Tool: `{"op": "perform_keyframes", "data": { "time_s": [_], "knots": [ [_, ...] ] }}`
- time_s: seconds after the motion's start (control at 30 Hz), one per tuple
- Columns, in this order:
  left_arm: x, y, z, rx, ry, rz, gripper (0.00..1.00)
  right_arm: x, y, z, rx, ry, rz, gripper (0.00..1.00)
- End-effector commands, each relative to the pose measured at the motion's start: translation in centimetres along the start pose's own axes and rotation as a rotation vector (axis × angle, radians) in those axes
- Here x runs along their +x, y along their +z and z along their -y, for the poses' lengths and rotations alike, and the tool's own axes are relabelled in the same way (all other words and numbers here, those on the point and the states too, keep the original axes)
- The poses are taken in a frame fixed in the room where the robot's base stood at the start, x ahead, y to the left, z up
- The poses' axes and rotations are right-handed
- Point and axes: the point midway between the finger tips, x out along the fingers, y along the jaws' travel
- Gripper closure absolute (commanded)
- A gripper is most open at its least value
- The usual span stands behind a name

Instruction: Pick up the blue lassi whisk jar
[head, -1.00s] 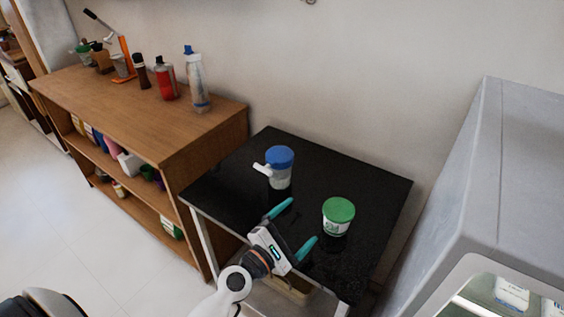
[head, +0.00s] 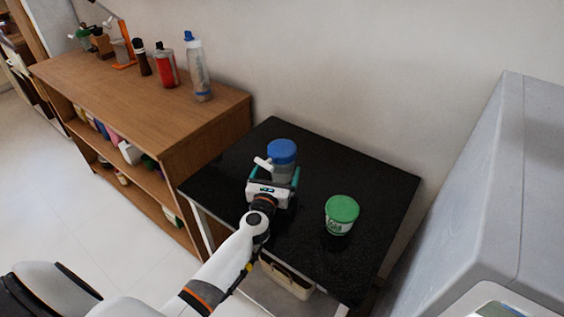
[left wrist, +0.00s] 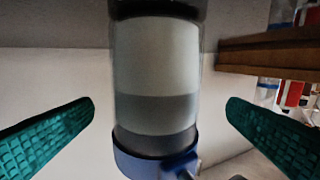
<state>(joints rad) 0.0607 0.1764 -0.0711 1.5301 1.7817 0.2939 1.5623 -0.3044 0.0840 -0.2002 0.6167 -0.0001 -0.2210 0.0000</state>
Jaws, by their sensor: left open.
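The blue-lidded jar (head: 283,157) stands upright on the black table, with a white handle or spout sticking out to its left below the lid. My left gripper (head: 273,176) is open just in front of the jar, with its teal fingers at either side of it. In the left wrist view the jar (left wrist: 156,75) appears upside down, its blue lid at the bottom. It lies between the two spread fingers (left wrist: 160,128), with a gap on each side. My right gripper is not in view.
A green-lidded tub (head: 341,212) stands to the right on the same black table (head: 365,185). A wooden shelf (head: 140,105) with several bottles is at the left. A large grey cabinet (head: 490,190) is at the right.

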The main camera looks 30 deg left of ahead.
Motion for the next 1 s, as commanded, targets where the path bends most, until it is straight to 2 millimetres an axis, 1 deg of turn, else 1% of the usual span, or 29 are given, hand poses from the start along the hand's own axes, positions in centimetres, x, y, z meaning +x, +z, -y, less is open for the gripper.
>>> {"op": "perform_keyframes", "data": {
  "time_s": [0.2,0.3,0.4,0.6,0.87,0.9,0.97,1.0],
  "knots": [
    [3.3,0.2,-0.4,0.003,0.001,-0.003,0.04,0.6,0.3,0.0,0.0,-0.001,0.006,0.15],
    [4.4,0.2,-0.4,0.003,0.001,-0.002,0.04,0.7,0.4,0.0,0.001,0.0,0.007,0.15],
    [4.8,0.2,-0.4,0.001,0.001,-0.001,0.04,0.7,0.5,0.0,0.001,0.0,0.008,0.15],
    [4.8,0.2,-0.4,0.001,0.001,-0.001,0.04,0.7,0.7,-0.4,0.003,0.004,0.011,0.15],
    [4.8,0.2,-0.4,0.002,0.001,-0.001,0.46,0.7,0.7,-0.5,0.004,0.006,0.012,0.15],
    [4.8,0.2,-0.4,0.001,0.001,-0.001,0.53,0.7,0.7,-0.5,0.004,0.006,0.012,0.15],
    [4.8,0.2,-0.4,0.001,0.001,-0.001,0.63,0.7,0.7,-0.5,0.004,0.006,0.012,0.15],
    [4.8,0.1,-0.4,0.001,0.001,-0.003,0.63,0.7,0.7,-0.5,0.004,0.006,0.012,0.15]
  ]
}}
